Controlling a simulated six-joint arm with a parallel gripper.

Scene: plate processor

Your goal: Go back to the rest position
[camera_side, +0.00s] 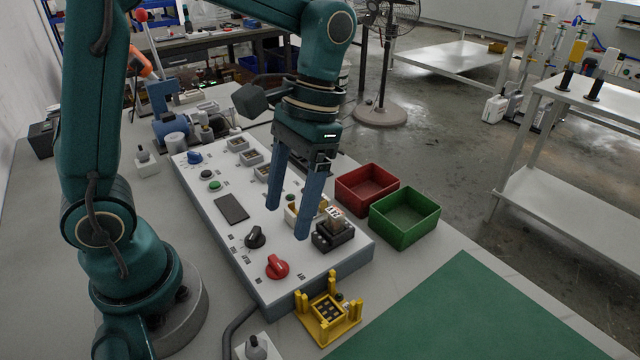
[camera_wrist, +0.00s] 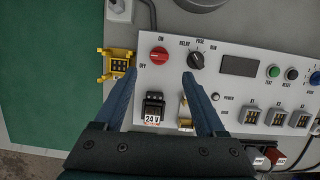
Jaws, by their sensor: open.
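My gripper (camera_side: 289,222) is open, with its blue fingers pointing down over the white control panel (camera_side: 205,200). Nothing is between the fingers. In the wrist view the fingertips (camera_wrist: 160,72) are spread apart on either side of the red knob (camera_wrist: 159,55). A black block labelled 24 V (camera_wrist: 152,108) sits at the panel's edge, and in the side view this dark block (camera_side: 333,236) is just right of the fingers. A small yellow piece (camera_wrist: 185,114) is partly hidden by one finger.
A yellow fixture with a dark grid (camera_side: 328,314) stands at the panel's near end. A red bin (camera_side: 367,190) and a green bin (camera_side: 405,218) stand right of the panel. A black knob (camera_side: 255,237) rises from the panel. The green mat (camera_side: 470,318) is clear.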

